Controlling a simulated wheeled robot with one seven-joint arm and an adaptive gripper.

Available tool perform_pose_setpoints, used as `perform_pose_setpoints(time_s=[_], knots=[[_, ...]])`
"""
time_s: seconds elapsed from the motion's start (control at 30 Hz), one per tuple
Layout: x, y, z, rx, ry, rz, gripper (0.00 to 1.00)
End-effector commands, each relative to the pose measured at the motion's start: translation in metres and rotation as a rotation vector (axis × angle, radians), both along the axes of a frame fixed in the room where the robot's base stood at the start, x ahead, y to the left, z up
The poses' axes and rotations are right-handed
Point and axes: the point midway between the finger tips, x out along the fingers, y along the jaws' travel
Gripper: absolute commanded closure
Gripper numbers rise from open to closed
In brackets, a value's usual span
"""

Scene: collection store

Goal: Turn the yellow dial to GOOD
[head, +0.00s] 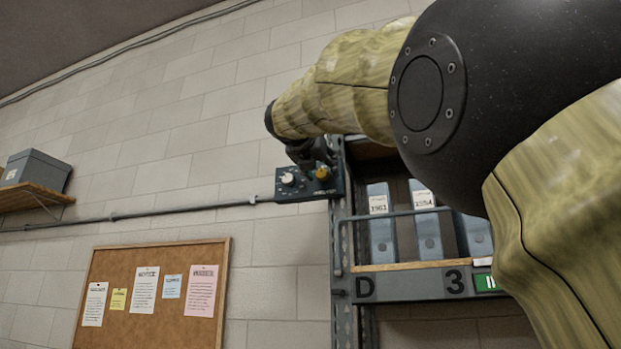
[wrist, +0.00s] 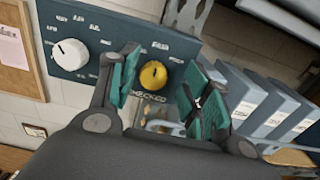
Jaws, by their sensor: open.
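The yellow dial (wrist: 153,75) sits on a dark blue-grey panel (wrist: 66,92) in the wrist view, with small white labels around it. A word below it reads roughly "CHECKED", partly hidden; the other labels are too small to read surely. I cannot tell which label the dial points to. My gripper (wrist: 166,84) is open, its green-padded fingers to the left and right of the dial in the picture; I see no clear contact. In the head view the dial (head: 323,174) shows just below my gripper (head: 312,156), at the panel's right.
A white dial (wrist: 70,54) is on the same panel, left of the yellow one. A shelf rack (head: 425,268) with blue-grey box files (head: 381,226) stands close on the right. A cork board (head: 150,262) hangs lower left. The wall left of the panel is mostly clear.

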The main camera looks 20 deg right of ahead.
Motion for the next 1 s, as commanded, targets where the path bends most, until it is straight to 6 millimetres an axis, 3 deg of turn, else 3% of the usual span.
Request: perform_pose_setpoints(time_s=[0.17, 0.4, 1.0], knots=[[0.0018, 0.0003, -0.0023, -0.001, 0.003, 0.000, 0.55], [0.0010, 0.0007, -0.0013, 0.000, 0.001, 0.001, 0.97], [-0.0003, 0.0007, 0.0013, -0.062, 0.039, 0.003, 0.97]])
